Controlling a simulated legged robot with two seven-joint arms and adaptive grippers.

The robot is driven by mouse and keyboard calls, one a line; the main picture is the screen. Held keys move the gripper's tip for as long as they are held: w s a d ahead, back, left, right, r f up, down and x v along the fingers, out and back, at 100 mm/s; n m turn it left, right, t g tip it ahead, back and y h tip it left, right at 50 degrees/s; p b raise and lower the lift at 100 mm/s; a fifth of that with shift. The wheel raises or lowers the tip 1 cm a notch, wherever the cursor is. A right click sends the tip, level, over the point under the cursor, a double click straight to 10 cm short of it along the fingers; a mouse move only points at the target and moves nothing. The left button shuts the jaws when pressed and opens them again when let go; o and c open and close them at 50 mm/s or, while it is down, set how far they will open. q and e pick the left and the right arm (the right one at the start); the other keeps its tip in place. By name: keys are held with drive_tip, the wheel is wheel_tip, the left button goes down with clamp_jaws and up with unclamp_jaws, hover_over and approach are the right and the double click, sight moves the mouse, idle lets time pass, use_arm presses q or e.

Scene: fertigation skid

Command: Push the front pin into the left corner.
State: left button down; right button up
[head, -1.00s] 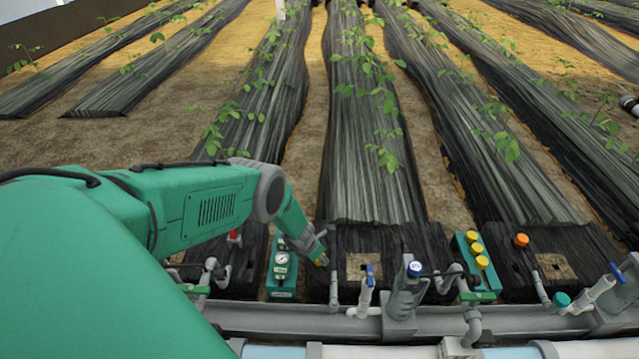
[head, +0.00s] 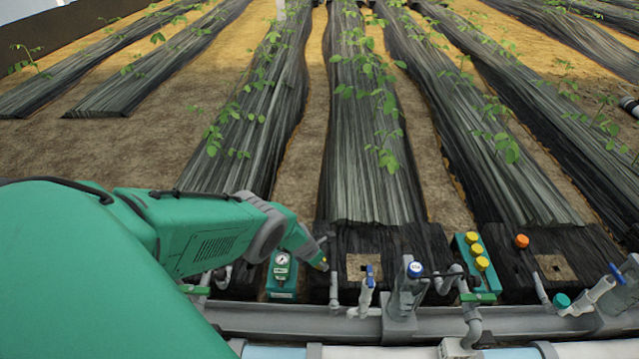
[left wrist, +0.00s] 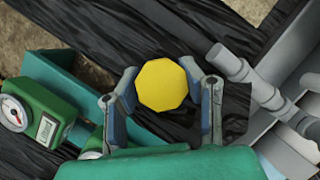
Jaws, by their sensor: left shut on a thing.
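In the left wrist view a yellow, many-sided pin head (left wrist: 162,84) sits between the two fingers of my left gripper (left wrist: 163,100), which are closed on its sides. The pin's shaft is hidden below the head. In the head view my left gripper (head: 322,262) is low, pointing down at the front left part of a black sheet (head: 345,240) with a square tan opening; a small speck of yellow shows at its tip. I cannot tell how deep the pin sits. My right gripper is not in view.
A green gauge box (head: 282,270) stands just left of the gripper. A pipe with a blue-handled valve (head: 368,283) is close on the right. A green box with yellow knobs (head: 474,250) and a grey rail (head: 300,320) lie further right and in front.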

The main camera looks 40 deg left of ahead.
use_arm(q)
drive_tip(key=shift+w+a+r, duration=0.15)
drive_tip(key=shift+w, duration=0.05)
drive_tip(key=c, duration=1)
unclamp_jaws()
drive_tip(key=shift+w+a+r, duration=0.1)
drive_tip(key=shift+o, duration=0.2)
wheel_tip(320, 180, up, 8)
drive_tip(key=p, duration=0.7)
